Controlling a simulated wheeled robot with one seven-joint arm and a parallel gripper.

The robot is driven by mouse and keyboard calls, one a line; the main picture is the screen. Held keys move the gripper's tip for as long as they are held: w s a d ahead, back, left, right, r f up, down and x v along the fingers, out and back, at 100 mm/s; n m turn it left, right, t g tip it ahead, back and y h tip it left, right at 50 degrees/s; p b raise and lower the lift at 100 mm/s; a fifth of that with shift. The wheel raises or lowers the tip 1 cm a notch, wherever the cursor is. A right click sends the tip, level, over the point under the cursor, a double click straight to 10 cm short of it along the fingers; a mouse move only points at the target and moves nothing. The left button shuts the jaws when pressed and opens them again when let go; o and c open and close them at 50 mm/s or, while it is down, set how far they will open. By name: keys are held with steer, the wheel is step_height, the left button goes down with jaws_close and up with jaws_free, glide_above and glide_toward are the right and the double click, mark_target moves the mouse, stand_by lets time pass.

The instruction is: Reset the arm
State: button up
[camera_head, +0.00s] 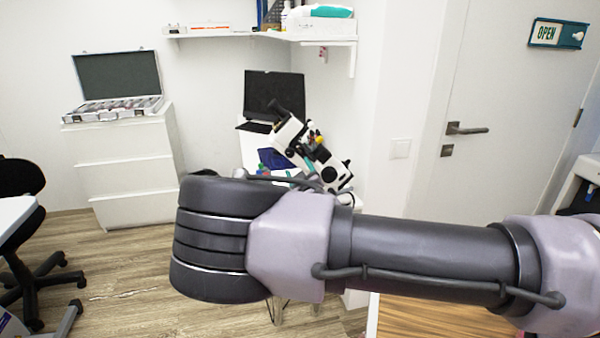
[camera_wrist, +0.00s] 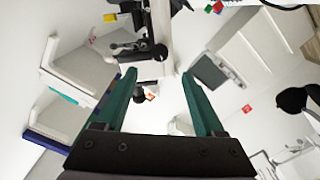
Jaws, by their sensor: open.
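My arm crosses the head view from the right edge to the middle, with a thick dark joint at its left end. My gripper is outside the head view. In the wrist view my gripper (camera_wrist: 160,92) shows two green fingers standing wide apart. It is open, and nothing is held between the fingers. The wrist view is turned over, with walls and furniture in the background. The arm hides part of the floor and of the desk area behind it in the head view.
A white drawer cabinet (camera_head: 127,170) with an open case (camera_head: 117,82) stands at the left. A white microscope (camera_head: 310,152) and a laptop (camera_head: 274,95) are behind my arm. A shelf (camera_head: 262,35) hangs above. A closed door (camera_head: 497,110) is at the right. Wood floor shows at the lower left.

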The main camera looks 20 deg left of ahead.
steer(key=shift+d, duration=0.1)
steer(key=w+d+r+m+g+h, duration=0.1)
steer(key=w+d+m+h, duration=0.35)
steer(key=d, duration=0.45)
steer(key=w+d+r+m+g+h, duration=0.15)
steer(key=w+d+m+h, duration=0.3)
steer(key=d, duration=0.45)
steer(key=s+d+r+m+g, duration=0.1)
steer(key=d+r+m+g, duration=0.35)
steer(key=d, duration=0.55)
steer(key=s+d+r+m+g+y, duration=0.1)
steer(key=s+d+r+m+y, duration=0.1)
steer(key=s+d+r, duration=0.65)
steer(key=s+d+r+m+g+y, duration=0.1)
steer(key=s+d+r, duration=0.35)
steer(key=r, duration=0.65)
steer(key=s+d+r, duration=0.3)
steer(key=s+d, duration=0.1)
steer(key=s, duration=0.4)
steer(key=s+d+r+h, duration=0.1)
steer(key=s+d+r, duration=0.2)
steer(key=s, duration=0.5)
steer(key=shift+s+d+r, duration=0.35)
steer(key=shift+d+r, duration=0.05)
steer(key=shift+r, duration=0.05)
steer(key=shift+t, duration=0.3)
